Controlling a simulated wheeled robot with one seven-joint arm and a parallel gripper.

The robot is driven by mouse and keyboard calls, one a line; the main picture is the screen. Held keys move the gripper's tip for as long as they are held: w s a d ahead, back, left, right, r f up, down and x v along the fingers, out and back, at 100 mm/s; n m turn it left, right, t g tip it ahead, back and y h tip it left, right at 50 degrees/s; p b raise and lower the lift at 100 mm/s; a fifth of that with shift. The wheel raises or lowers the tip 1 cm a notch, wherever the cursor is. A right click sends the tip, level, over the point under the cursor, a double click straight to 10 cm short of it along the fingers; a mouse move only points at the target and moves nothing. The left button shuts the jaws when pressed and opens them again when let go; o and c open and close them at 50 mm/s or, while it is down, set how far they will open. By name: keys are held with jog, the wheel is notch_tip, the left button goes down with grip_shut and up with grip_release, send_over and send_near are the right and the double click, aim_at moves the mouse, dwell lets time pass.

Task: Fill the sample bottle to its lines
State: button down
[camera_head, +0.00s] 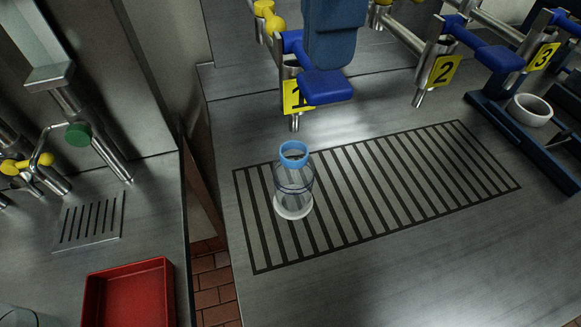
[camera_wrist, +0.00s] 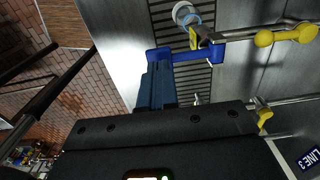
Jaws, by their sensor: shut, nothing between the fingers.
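The sample bottle (camera_head: 294,188) is clear with a blue neck ring and a dark line around its body. It stands upright on the slotted grate, with a white disc at its base. I see no stream into it and cannot tell its liquid level. The spout (camera_head: 295,122) of tap 1 is above and behind it. The tap's blue lever (camera_head: 325,88) sticks out to the right; it also shows in the wrist view (camera_wrist: 188,54). My gripper (camera_head: 332,62) is shut and empty, with its dark blue fingers (camera_wrist: 155,72) at the lever's outer end, seemingly touching it.
Tap 2 (camera_head: 440,68) and tap 3 (camera_head: 543,57), with blue levers, stand to the right. A white cup (camera_head: 529,110) sits in a blue rack. Yellow-knobbed valves line the pipes behind. A red tray (camera_head: 130,295) lies on the left bench, across a gap. The front counter is clear.

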aim_at(325, 79)
jog(key=shift+f, duration=0.1)
jog(key=shift+f+b, duration=1.7)
jog(key=shift+b, duration=0.1)
jog(key=shift+r, duration=0.15)
dwell(5.9)
